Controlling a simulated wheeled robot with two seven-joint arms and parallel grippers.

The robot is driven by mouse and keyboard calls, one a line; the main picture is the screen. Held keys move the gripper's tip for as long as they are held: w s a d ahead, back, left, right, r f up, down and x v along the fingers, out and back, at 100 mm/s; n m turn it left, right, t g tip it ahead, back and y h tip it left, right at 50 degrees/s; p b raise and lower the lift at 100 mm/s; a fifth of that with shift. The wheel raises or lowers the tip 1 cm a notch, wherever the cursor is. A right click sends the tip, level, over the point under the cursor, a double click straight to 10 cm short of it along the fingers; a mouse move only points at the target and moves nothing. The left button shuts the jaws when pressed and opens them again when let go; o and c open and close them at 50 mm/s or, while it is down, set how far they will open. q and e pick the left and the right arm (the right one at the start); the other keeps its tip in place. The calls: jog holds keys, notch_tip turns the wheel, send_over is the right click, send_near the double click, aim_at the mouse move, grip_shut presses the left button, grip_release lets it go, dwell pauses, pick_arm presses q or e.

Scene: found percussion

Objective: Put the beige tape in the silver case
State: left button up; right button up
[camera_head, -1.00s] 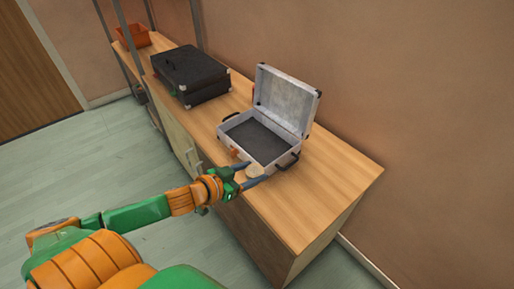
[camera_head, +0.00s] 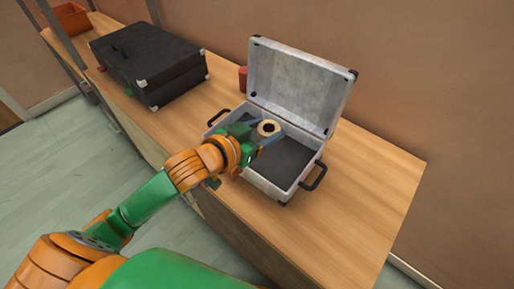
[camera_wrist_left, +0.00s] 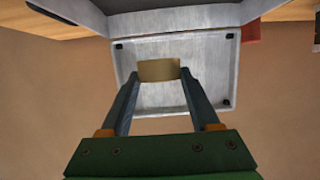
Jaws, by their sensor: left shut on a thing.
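The beige tape (camera_head: 268,128) is a small roll with a dark hole, held between the fingers of my left gripper (camera_head: 264,134). In the left wrist view the tape (camera_wrist_left: 159,70) sits between the two fingertips (camera_wrist_left: 159,74), and the gripper is shut on it. The silver case (camera_head: 256,181) stands open on the wooden cabinet, with its lid (camera_head: 298,85) raised at the back. The tape is above the case's dark interior; its exact height is hard to tell. The lid also shows in the left wrist view (camera_wrist_left: 180,100). My right gripper is not in view.
A closed black case (camera_head: 150,60) lies left of the silver case. A red object (camera_head: 243,79) stands behind the silver case, partly hidden. An orange bin (camera_head: 68,17) is at the far left. The cabinet top (camera_head: 375,185) is clear on the right.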

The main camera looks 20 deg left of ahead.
pick_arm(q)
jog(key=w, duration=0.1)
jog(key=w+a+f, duration=0.1)
jog(key=w+a, duration=0.1)
jog(key=shift+f+p, duration=0.3)
jog(key=shift+p, duration=0.1)
jog(key=b, duration=0.2)
send_over(258, 141)
notch_tip(258, 141, down, 6)
jog(key=shift+s+r, duration=0.1)
jog(key=shift+r, duration=0.15)
notch_tip(258, 141, down, 3)
jog(key=shift+f, duration=0.1)
jog(key=shift+a, duration=0.1)
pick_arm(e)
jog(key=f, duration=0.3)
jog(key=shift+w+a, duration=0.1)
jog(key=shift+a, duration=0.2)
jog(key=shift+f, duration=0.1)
pick_arm(q)
jog(key=o, duration=1.3)
jog(key=shift+o, duration=0.2)
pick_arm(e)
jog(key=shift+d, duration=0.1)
